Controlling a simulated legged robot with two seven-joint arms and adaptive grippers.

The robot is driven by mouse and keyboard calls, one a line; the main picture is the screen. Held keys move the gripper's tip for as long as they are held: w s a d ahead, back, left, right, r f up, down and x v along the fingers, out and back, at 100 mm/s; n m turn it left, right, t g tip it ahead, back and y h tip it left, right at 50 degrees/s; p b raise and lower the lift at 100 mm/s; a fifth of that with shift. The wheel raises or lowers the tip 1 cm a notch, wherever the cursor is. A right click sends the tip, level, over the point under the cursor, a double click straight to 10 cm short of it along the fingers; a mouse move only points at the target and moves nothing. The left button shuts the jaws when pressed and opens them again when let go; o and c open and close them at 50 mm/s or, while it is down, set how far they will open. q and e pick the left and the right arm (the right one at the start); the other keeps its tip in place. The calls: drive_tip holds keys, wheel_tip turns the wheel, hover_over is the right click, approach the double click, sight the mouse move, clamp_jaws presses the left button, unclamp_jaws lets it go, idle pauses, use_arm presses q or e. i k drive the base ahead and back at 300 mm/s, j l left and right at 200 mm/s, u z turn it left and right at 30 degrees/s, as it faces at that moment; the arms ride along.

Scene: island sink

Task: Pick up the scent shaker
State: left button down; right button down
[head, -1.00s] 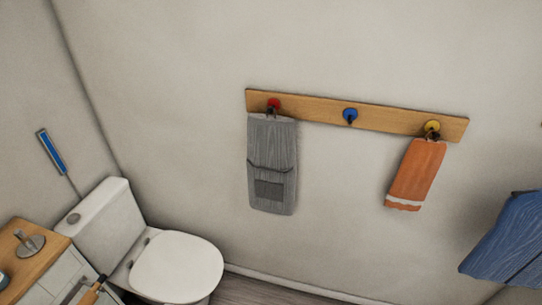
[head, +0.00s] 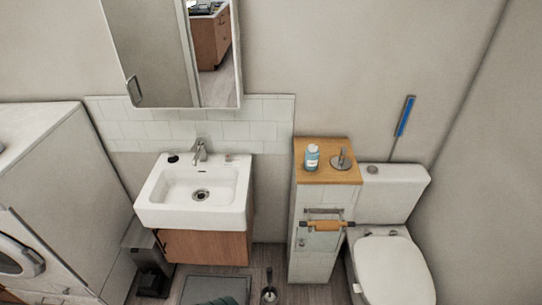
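No object is plainly a scent shaker, and I cannot tell which one it is. A small light-blue bottle (head: 311,160) with a white label and cap stands upright on the wooden top of a narrow white cabinet (head: 317,249). A grey metal piece (head: 342,161) with a round base and a thin upright stem stands to its right, apart from it. Neither of my grippers is in view.
A white sink (head: 200,215) with a tap is left of the cabinet, a mirror cabinet (head: 156,60) above. The toilet (head: 393,275) is at right. A bar with an orange-brown middle (head: 325,225) sticks out from the cabinet front. A pedal bin (head: 148,262) stands at lower left.

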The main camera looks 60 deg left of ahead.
sight(311, 160)
drive_tip(key=u, duration=1.6)
